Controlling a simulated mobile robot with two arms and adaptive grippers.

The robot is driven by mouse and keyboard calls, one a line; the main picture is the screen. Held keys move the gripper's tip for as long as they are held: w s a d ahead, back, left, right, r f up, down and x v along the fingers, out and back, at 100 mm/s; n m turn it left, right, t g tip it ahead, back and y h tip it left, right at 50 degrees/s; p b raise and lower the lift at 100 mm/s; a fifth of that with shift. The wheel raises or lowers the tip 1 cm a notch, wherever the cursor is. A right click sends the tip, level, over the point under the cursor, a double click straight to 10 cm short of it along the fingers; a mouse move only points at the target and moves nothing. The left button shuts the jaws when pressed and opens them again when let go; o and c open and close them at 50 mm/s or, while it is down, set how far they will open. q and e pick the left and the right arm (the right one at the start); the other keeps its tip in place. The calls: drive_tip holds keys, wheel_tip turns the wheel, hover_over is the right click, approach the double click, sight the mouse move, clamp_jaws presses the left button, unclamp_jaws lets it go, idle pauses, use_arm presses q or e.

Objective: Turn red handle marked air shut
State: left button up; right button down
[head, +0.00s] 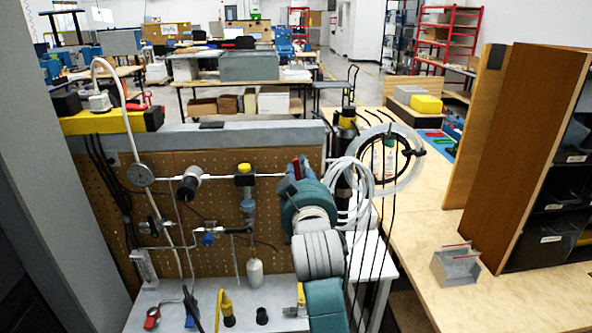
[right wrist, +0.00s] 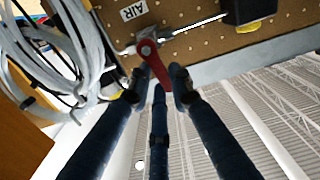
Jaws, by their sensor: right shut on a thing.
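The red handle (right wrist: 150,62) shows in the right wrist view on a valve at the pegboard, next to a white label reading AIR (right wrist: 133,10). It slants from its pivot down toward my fingers. A little of the red handle also shows in the head view (head: 296,169). My right gripper (right wrist: 158,77) has its dark fingers on both sides of the handle's free end and is shut on it. In the head view my right gripper (head: 297,178) is at the board's right end, and my own wrist hides most of the valve. My left gripper is not in view.
The pegboard (head: 115,222) carries a pressure gauge (head: 140,174), thin pipes and other fittings. Coiled pale hoses (head: 385,160) hang just right of my right gripper. A wooden bench with a small metal box (head: 455,267) stands at the right.

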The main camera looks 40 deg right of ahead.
drive_tip(key=shift+s+d+m, duration=0.15)
drive_tip(key=shift+d+m, duration=0.05)
drive_tip(key=shift+m, duration=0.5)
drive_tip(key=c, duration=1.5)
unclamp_jaws()
drive_tip(key=shift+c, duration=0.2)
wheel_tip(320, 180, up, 10)
drive_tip(key=shift+f, duration=0.1)
